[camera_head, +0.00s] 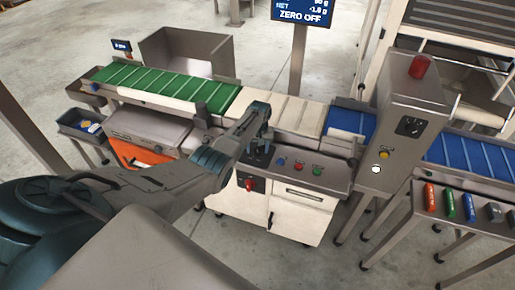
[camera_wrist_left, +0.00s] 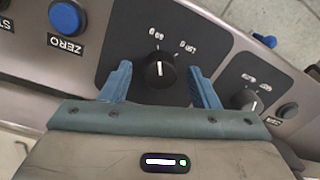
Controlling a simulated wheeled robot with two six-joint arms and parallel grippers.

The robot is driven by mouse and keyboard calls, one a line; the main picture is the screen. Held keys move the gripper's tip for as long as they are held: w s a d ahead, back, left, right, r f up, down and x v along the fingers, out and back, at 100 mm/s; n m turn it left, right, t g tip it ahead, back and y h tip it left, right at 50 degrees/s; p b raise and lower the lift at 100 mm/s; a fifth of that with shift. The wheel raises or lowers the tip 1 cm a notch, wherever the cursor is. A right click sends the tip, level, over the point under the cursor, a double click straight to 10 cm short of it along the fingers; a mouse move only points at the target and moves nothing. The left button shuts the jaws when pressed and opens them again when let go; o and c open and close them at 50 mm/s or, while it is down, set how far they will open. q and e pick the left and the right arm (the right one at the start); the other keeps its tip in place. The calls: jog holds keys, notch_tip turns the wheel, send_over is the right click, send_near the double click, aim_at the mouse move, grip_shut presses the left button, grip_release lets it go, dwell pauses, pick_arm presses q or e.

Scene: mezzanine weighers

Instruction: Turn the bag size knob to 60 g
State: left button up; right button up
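A black round knob (camera_wrist_left: 160,69) with a white pointer line sits on a dark plate in the left wrist view. Small white labels, too blurred to read surely, stand beyond it. My left gripper (camera_wrist_left: 160,72) is open, with one blue finger on each side of the knob and a visible gap on both sides. In the head view my left gripper (camera_head: 262,136) is over the left part of the grey control panel (camera_head: 336,178) and hides the knob there. My right gripper is not in view.
A second black knob (camera_wrist_left: 246,99) is right of the gripper, and a blue ZERO button (camera_wrist_left: 67,16) is to the left. The panel also has a red button (camera_head: 298,166) and a green button (camera_head: 317,171). A display (camera_head: 303,12) reads ZERO OFF.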

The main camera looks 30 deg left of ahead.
aim_at(259, 149)
pick_arm(q)
notch_tip(259, 149, up, 11)
jog(key=shift+d+f, duration=0.15)
jog(key=shift+d, duration=0.05)
dwell(0.5)
jog(key=shift+w, duration=0.1)
